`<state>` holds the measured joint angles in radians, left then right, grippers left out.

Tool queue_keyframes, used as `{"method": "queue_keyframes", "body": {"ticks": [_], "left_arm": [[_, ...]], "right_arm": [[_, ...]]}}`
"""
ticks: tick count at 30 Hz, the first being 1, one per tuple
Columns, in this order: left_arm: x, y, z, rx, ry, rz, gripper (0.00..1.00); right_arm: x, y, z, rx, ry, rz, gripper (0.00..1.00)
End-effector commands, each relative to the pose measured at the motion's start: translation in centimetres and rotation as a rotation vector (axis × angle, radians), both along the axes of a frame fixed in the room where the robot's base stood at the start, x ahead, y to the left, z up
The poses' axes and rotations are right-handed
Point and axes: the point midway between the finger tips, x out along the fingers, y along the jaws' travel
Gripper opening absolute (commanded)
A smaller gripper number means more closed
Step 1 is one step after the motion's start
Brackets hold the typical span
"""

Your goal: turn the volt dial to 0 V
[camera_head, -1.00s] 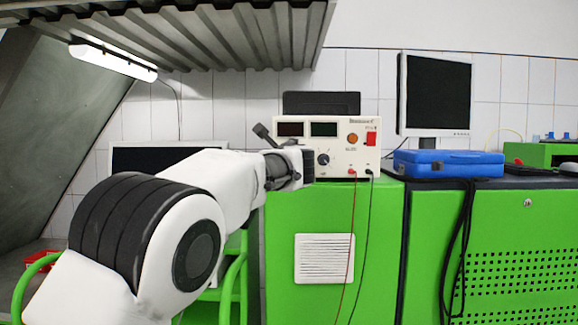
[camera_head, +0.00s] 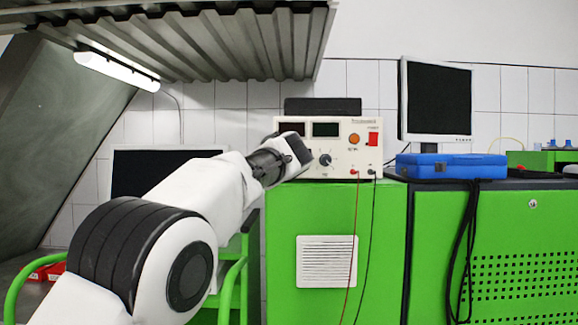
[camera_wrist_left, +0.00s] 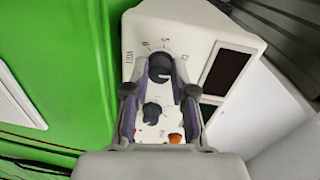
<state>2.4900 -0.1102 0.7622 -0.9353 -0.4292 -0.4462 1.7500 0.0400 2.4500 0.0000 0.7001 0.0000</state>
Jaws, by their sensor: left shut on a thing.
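The cream power supply (camera_head: 345,165) stands on the green cabinet. My left gripper (camera_head: 300,152) is at the lower left of its front panel and hides the left-hand dial in the head view. In the left wrist view, the gripper (camera_wrist_left: 160,74) has its two fingers on either side of that black dial (camera_wrist_left: 160,66), closed on it. Scale marks show around the dial, but its setting cannot be read. A second black dial (camera_head: 325,160) is clear of the fingers in the head view; in the wrist view it (camera_wrist_left: 152,112) shows between the finger bases. My right gripper is not in view.
Two dark displays (camera_head: 326,129), an orange lamp (camera_head: 354,139) and a red switch (camera_head: 373,139) are on the panel. Red and black leads hang from sockets at its lower right. A blue case (camera_head: 450,166) and a monitor (camera_head: 437,100) stand to the right.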

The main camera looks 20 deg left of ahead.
Motion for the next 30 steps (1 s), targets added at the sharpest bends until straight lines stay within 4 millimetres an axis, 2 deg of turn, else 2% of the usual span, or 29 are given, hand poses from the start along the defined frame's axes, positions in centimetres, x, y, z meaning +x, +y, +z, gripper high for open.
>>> {"method": "queue_keyframes", "body": {"ticks": [1,30], "left_arm": [[-0.2,-0.1,0.6,-0.041,-0.028,-0.005,0.0],[-0.2,0.1,0.4,-0.926,-0.28,-0.009,0.0]], "right_arm": [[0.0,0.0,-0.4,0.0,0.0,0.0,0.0],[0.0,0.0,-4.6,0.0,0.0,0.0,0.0]]}}
